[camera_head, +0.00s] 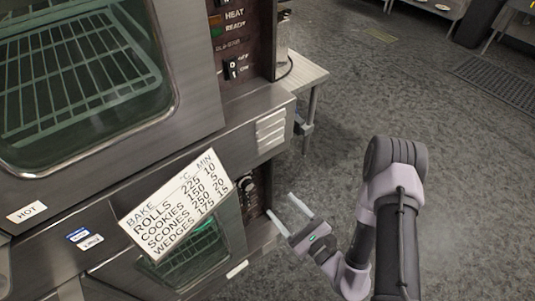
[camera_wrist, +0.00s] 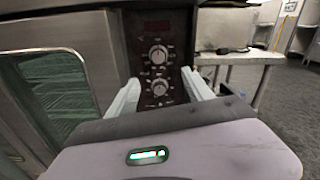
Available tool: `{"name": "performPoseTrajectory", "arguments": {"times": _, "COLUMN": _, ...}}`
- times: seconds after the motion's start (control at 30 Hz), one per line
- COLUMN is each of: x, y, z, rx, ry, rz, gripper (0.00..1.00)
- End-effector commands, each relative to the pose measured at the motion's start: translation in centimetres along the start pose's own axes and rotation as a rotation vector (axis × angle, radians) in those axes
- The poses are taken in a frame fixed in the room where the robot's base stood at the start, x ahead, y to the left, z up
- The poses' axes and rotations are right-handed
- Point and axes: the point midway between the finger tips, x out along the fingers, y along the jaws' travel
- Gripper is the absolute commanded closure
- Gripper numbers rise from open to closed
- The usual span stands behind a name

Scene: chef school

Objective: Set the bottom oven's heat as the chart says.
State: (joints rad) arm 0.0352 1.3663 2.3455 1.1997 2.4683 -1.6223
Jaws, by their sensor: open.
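The chart (camera_head: 177,205) hangs tilted in front of the bottom oven and reads BAKE, °C, MIN: rolls 225 10, cookies 150 5, scones 250 20, wedges 175 15. The bottom oven (camera_head: 238,222) shows a partly hidden window and a control panel. In the wrist view its dark panel has an upper knob (camera_wrist: 158,54) and a lower knob (camera_wrist: 159,88), below a dim display (camera_wrist: 157,26). The dial marks are too small to read. My gripper (camera_head: 280,205) is open and empty beside the panel. In the wrist view its fingers (camera_wrist: 162,88) flank the lower knob, apart from it.
The top oven (camera_head: 190,100) has HEAT and READY lights and a switch (camera_head: 232,68). A HOT label (camera_head: 27,211) is on the steel front. A small side table (camera_head: 305,72) stands right of the ovens.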

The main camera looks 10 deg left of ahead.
Motion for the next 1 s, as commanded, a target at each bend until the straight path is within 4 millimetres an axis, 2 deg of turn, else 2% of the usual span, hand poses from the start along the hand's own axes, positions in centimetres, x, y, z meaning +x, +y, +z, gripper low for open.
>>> {"name": "performPoseTrajectory", "arguments": {"times": 0.07, "x": 0.9, "y": 0.1, "z": -0.3, "rx": -0.004, "ry": 0.004, "rz": -0.001, "gripper": 0.40}}
{"name": "performPoseTrajectory", "arguments": {"times": 0.17, "x": 3.3, "y": 0.2, "z": -0.2, "rx": -0.006, "ry": -0.002, "rz": 0.003, "gripper": 0.40}}
{"name": "performPoseTrajectory", "arguments": {"times": 0.4, "x": 10.7, "y": 0.2, "z": -0.1, "rx": -0.006, "ry": -0.006, "rz": 0.004, "gripper": 0.40}}
{"name": "performPoseTrajectory", "arguments": {"times": 0.6, "x": 15.2, "y": 0.2, "z": -0.1, "rx": -0.002, "ry": -0.004, "rz": 0.002, "gripper": 0.40}}
{"name": "performPoseTrajectory", "arguments": {"times": 0.8, "x": 17.1, "y": 0.1, "z": 0.0, "rx": -0.001, "ry": 0.000, "rz": 0.000, "gripper": 0.40}}
{"name": "performPoseTrajectory", "arguments": {"times": 1.0, "x": 17.2, "y": 0.0, "z": 0.0, "rx": 0.000, "ry": 0.000, "rz": 0.000, "gripper": 0.40}}
